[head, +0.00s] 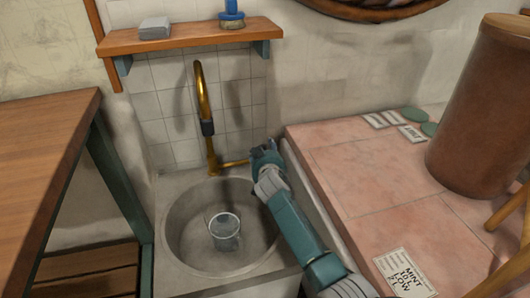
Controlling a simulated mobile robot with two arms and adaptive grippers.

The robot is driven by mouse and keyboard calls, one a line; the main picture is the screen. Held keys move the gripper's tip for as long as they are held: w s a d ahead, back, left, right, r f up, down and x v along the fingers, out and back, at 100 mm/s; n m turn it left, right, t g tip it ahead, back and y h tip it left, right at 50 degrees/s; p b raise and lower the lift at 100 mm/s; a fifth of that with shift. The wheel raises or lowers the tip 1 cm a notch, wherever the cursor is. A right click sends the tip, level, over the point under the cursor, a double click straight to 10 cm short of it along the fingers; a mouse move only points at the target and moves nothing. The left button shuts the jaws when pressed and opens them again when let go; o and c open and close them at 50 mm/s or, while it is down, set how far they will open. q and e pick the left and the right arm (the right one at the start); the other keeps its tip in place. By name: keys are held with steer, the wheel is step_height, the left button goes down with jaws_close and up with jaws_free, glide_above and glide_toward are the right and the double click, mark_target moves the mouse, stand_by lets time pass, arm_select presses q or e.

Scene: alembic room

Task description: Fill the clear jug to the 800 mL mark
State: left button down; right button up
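The clear jug (224,231) stands upright in the round grey sink basin (184,246). Its mark lines and water level are too small to read. The brass tap (202,92) rises behind the basin, with a dark collar on it. Its brass lever (236,163) points right toward my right gripper. My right gripper (262,156) is at the back right rim of the basin, at the end of the lever. Its fingers are small and partly hidden, so I cannot tell whether they hold the lever. My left gripper is out of view.
A wooden shelf (187,38) above the tap bears a grey block (154,28) and a blue brush (232,14). A pink tiled counter (360,190) with a brown barrel (482,120) and labels (404,273) is right. A wooden table (40,150) is left.

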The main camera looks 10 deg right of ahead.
steer(key=shift+s+a, duration=0.1)
steer(key=shift+s, duration=0.2)
steer(key=v, duration=1.1)
steer(key=shift+s, duration=0.2)
